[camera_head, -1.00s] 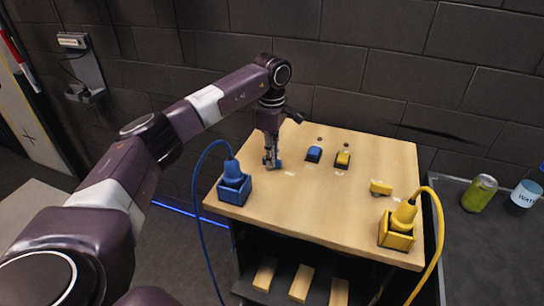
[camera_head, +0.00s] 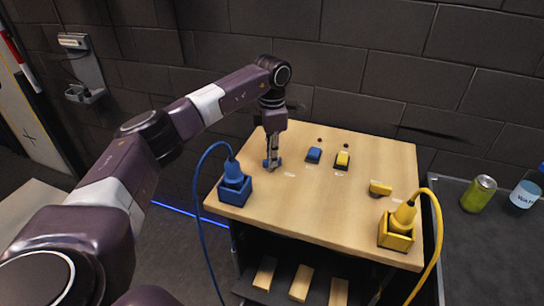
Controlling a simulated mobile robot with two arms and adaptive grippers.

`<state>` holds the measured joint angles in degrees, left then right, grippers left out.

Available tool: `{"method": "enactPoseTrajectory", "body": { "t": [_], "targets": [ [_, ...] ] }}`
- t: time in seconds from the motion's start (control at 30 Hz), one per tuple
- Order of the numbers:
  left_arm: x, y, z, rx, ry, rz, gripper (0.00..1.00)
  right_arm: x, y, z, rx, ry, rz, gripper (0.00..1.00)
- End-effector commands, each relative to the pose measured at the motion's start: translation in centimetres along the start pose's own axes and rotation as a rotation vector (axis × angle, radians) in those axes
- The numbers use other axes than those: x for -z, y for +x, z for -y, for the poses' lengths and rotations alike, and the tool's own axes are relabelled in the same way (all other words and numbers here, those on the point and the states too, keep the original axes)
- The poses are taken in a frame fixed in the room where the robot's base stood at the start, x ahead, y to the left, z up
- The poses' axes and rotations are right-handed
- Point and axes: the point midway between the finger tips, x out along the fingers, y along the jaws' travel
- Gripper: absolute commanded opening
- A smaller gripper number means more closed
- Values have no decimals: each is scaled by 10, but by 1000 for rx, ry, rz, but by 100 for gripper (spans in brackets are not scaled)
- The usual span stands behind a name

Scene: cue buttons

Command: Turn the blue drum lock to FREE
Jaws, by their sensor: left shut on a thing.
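My left gripper (camera_head: 272,163) points down at the back left of the wooden table top. It is shut on the small blue drum lock (camera_head: 266,164), which is mostly hidden by the fingers. A small white label lies on the table just in front of it, too small to read. I cannot tell from here which way the lock is turned. My right gripper is not in view.
A blue button (camera_head: 314,155) and a yellow button (camera_head: 343,160) stand right of the gripper. A yellow knob (camera_head: 380,188) is farther right. A blue plug box (camera_head: 236,190) and a yellow plug box (camera_head: 396,238) with cables stand at the front corners. The table's middle is clear.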

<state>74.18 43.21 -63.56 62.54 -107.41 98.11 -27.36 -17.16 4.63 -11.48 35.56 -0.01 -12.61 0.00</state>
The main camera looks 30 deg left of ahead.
Motion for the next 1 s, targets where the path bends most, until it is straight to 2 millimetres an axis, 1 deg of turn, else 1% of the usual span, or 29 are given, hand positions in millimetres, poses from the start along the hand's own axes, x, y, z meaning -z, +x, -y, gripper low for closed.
{"method": "enactPoseTrajectory", "body": {
  "t": [0.03,0.7,1.0],
  "targets": [
    [-1,-2,-1,-3,-43,2,0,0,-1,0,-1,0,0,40],
    [1,-3,-6,-2,-671,5,0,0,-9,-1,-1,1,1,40],
    [2,-3,-7,-2,-878,6,0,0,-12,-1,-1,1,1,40]
  ]
}}
